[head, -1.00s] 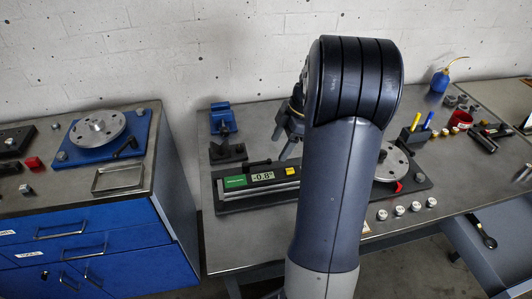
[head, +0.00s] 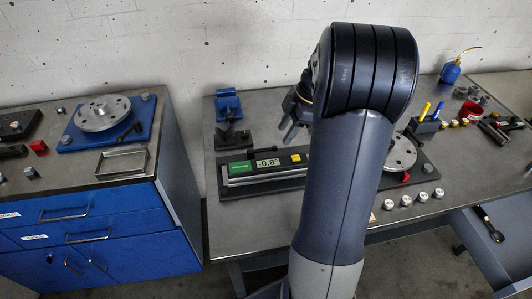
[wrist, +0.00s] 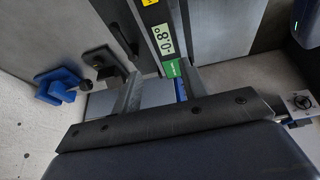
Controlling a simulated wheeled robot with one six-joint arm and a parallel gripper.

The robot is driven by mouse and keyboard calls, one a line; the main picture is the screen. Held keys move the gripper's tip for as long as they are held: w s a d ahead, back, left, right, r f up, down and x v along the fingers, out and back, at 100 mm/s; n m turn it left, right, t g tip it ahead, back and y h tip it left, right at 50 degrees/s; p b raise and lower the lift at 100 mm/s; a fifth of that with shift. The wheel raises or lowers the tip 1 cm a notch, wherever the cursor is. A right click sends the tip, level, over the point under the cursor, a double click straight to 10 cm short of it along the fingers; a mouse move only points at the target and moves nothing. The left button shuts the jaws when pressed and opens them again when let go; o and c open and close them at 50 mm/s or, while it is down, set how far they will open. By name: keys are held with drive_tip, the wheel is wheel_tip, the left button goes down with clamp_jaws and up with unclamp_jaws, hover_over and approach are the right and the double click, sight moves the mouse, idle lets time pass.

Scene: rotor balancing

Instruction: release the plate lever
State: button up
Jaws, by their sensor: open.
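A black lever (head: 131,132) stands at the right edge of a blue plate (head: 68,142) on the left cabinet; a grey disc with a hub (head: 103,113) sits on that plate. A small red lever (head: 406,177) shows beside the right-hand disc (head: 400,155), which my arm partly hides. I cannot tell which is the plate lever. My gripper (head: 291,134) is above the bench, behind the level with the -0.8° display (head: 268,163). In the wrist view the jaws (wrist: 160,82) are apart and empty, near the level's green end (wrist: 173,68).
A black-knobbed handle (head: 274,152) rises behind the level. Several silver weights (head: 406,200) line the front. A pen holder (head: 422,128) and blue oil can (head: 451,72) are at right. A gap separates cabinet and bench.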

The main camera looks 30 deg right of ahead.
drive_tip(key=f+b, duration=0.1)
drive_tip(key=b, duration=0.2)
drive_tip(key=f+t+b, duration=0.1)
drive_tip(key=b, duration=0.2)
drive_tip(key=w+f+t+b, duration=0.1)
drive_tip(key=f+b, duration=0.1)
drive_tip(key=b, duration=0.2)
drive_tip(key=shift+d+h, duration=0.15)
drive_tip(key=shift+h, duration=0.25)
clamp_jaws()
drive_tip(key=f+t+b, duration=0.1)
drive_tip(key=b, duration=0.3)
drive_tip(key=shift+m+t+b, duration=0.3)
drive_tip(key=shift+b, duration=0.05)
drive_tip(key=shift+f+t+h+b, duration=0.1)
drive_tip(key=shift+t+h+b, duration=0.2)
drive_tip(key=shift+b, duration=0.5)
drive_tip(key=shift+s, duration=0.1)
